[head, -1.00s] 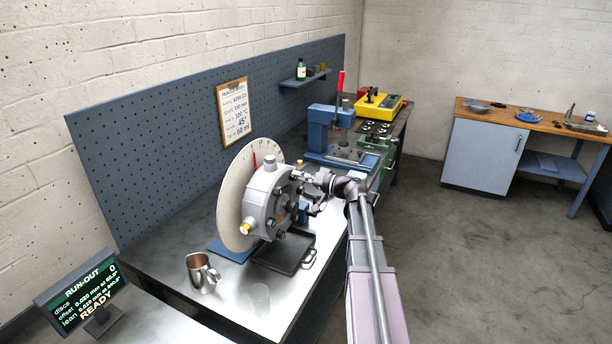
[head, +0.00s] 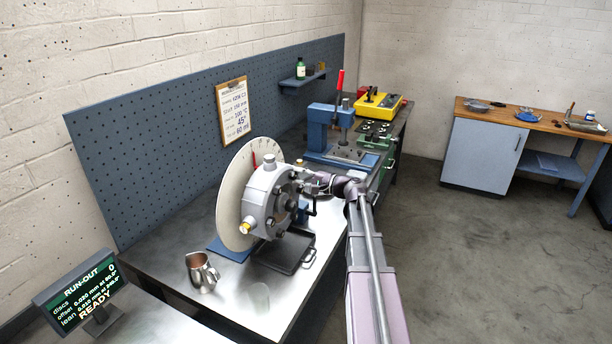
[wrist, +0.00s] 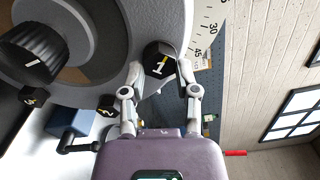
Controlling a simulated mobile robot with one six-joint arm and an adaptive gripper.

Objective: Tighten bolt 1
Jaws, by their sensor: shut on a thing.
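The rotor (head: 262,203) stands upright on the bench in front of a pale graduated disc (head: 232,212). In the wrist view its face (wrist: 100,28) carries black bolt heads. Bolt 1 (wrist: 159,62), a black hex head marked 1, sits at the rotor's rim. My gripper (wrist: 161,80) is shut on bolt 1, one finger on each side of the head. Bolt 2 (wrist: 106,104) and another numbered bolt (wrist: 32,97) show to the left, beside a large knurled black knob (wrist: 32,55). In the head view my gripper (head: 303,181) reaches the rotor's right side; the fingertips are too small to make out.
A black tray (head: 285,252) lies below the rotor and a metal jug (head: 202,272) stands at the front. A blue press (head: 330,130) with a red handle is behind my arm. A run-out display (head: 82,290) reads READY. Bare bench lies front right of the jug.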

